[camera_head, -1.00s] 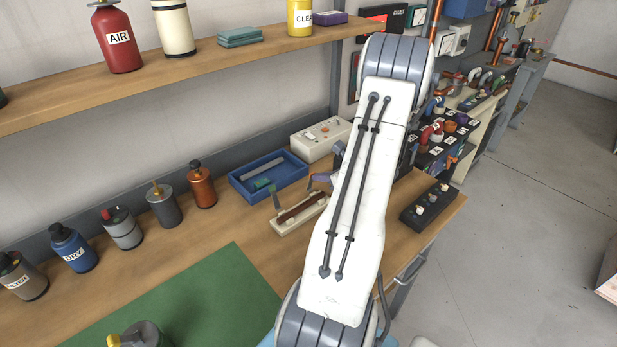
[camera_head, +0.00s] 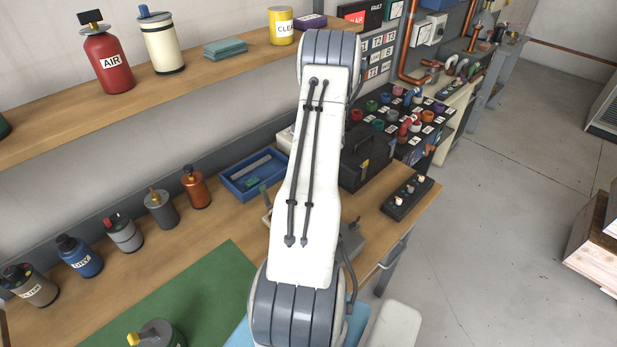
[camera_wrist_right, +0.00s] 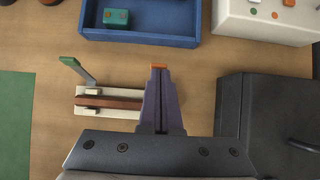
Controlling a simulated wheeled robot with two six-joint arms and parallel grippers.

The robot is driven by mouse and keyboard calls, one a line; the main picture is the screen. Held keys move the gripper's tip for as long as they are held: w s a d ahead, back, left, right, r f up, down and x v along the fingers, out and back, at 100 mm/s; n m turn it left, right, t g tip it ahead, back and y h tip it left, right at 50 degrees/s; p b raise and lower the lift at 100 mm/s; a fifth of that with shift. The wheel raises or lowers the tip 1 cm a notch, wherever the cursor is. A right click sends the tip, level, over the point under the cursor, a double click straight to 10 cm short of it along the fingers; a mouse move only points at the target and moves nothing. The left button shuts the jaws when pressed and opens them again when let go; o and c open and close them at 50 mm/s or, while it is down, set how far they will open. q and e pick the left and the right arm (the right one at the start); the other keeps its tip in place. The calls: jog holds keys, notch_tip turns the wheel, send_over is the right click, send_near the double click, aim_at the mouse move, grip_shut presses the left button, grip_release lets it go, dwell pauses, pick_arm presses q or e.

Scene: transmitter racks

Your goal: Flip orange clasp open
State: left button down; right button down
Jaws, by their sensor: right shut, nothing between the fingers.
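A small orange-yellow clasp (camera_head: 365,165) shows on the front of a black case (camera_head: 352,181), just right of my raised arm in the head view. The case also shows at the right of the right wrist view (camera_wrist_right: 275,100), where I cannot make out the clasp. My right gripper (camera_wrist_right: 159,68) has purple fingers with orange tips. It is shut and empty, left of the case and over the right end of a cream fixture with a brown bar (camera_wrist_right: 108,102). In the head view my arm hides this gripper. My left gripper is in neither view.
A blue tray (camera_head: 235,184) and a white box with buttons (camera_wrist_right: 255,20) stand behind the fixture. A black strip with knobs (camera_head: 408,200) lies near the bench's right edge. Several bottles stand left on the bench, beside a green mat (camera_head: 190,300).

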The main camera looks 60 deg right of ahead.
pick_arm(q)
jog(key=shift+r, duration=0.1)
pick_arm(e)
jog(key=shift+w+r, duration=0.1)
jog(key=shift+r, duration=0.05)
